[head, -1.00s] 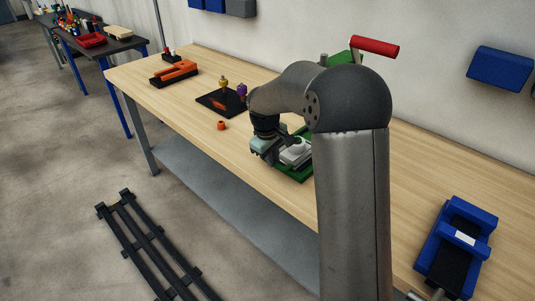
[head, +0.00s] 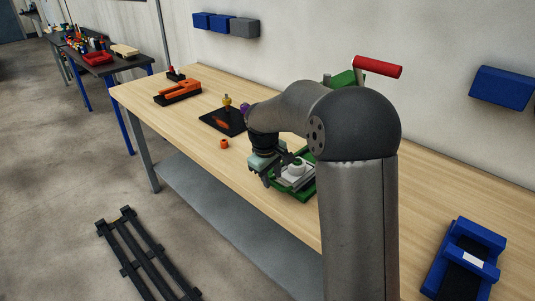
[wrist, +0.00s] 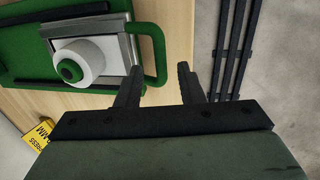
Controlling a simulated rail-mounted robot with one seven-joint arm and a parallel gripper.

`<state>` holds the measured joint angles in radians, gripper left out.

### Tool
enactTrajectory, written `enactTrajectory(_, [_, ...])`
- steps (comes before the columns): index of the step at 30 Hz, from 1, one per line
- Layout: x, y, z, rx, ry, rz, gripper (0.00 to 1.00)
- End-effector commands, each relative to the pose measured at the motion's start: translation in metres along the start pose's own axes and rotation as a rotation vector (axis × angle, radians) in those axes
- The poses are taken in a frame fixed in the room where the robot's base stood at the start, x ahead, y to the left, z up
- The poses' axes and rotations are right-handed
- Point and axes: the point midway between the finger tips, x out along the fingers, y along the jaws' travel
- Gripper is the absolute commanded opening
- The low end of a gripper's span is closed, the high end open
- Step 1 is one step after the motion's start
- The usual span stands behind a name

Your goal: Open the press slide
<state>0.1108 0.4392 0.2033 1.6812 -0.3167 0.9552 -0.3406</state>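The green press (head: 343,79) stands at the back of the bench, partly behind my arm, with a red-handled lever (head: 378,66). Its slide (wrist: 127,42) shows in the wrist view as a grey tray on a green base, with a green loop handle (wrist: 160,50) on its right side. A white round part (wrist: 88,62) with a green centre sits in the tray; it also shows in the head view (head: 295,171). My gripper (wrist: 158,80) is open, its two fingers spread apart near the handle's lower end. I cannot tell whether they touch it.
A black tray (head: 212,120) with coloured pieces, a small orange part (head: 224,144) and an orange-black fixture (head: 178,92) lie left on the bench. A blue vise-like fixture (head: 478,238) is at right. A black rack (head: 143,250) lies on the floor. The bench's front edge is close.

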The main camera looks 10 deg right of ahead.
Motion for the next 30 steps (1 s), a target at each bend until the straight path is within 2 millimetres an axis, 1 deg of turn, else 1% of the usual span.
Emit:
enactTrajectory(12, [-0.1,0.0,-0.001,-0.001,0.007,0.003,0.34])
enactTrajectory(15, [-0.121,0.0,-0.001,-0.001,0.005,0.002,0.34])
enactTrajectory(18, [-0.139,0.0,-0.001,0.0,0.006,0.002,0.34])
enactTrajectory(21, [-0.151,0.0,-0.001,0.001,0.005,0.001,0.34])
enactTrajectory(24, [-0.158,0.0,0.0,0.0,0.003,0.0,0.34])
enactTrajectory(30, [-0.161,0.0,0.0,0.0,0.003,0.0,0.34])
